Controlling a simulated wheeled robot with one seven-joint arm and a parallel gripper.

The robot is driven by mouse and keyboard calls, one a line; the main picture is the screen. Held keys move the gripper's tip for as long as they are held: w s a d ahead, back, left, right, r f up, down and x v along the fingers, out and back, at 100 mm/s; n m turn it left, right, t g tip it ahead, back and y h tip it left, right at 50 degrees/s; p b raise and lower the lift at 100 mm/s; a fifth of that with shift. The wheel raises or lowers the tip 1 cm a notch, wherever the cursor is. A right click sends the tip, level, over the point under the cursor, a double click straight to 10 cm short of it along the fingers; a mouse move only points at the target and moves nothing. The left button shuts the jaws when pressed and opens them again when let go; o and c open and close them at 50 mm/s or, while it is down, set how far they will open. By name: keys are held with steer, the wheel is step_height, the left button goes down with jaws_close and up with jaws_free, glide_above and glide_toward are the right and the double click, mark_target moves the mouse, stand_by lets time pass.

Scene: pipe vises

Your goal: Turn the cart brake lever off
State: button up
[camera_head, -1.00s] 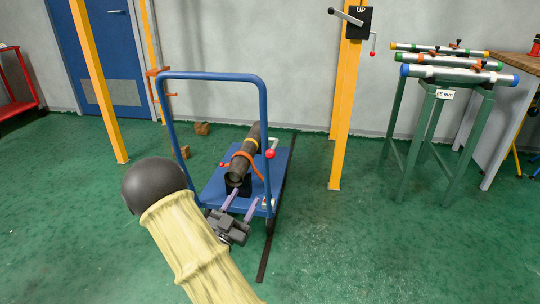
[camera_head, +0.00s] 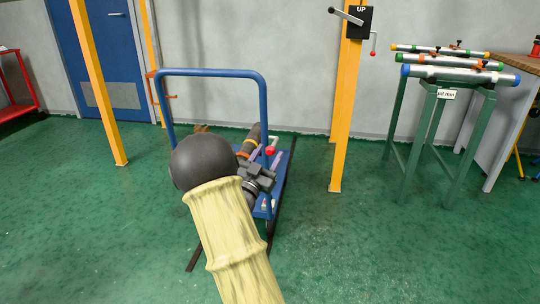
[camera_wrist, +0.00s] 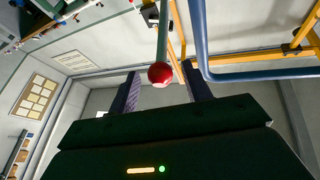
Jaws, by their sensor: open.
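My gripper (camera_head: 265,157) is open beside the cart's handle, close to the lever. My forearm hides much of the cart's deck and left side. It also shows in the wrist view that neither finger touches the knob.
A dark pipe (camera_head: 251,140) lies on the cart. The cart's blue handle (camera_wrist: 245,76) passes right of my fingers. A yellow post (camera_head: 344,120) stands to the right, and a green pipe stand (camera_head: 430,125) farther right. The floor between is clear.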

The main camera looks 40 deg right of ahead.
steer(key=shift+x, duration=0.95)
jaws_close()
steer(key=shift+w+a+r, duration=0.1)
steer(key=shift+w+r, duration=0.05)
steer(key=shift+r, duration=0.05)
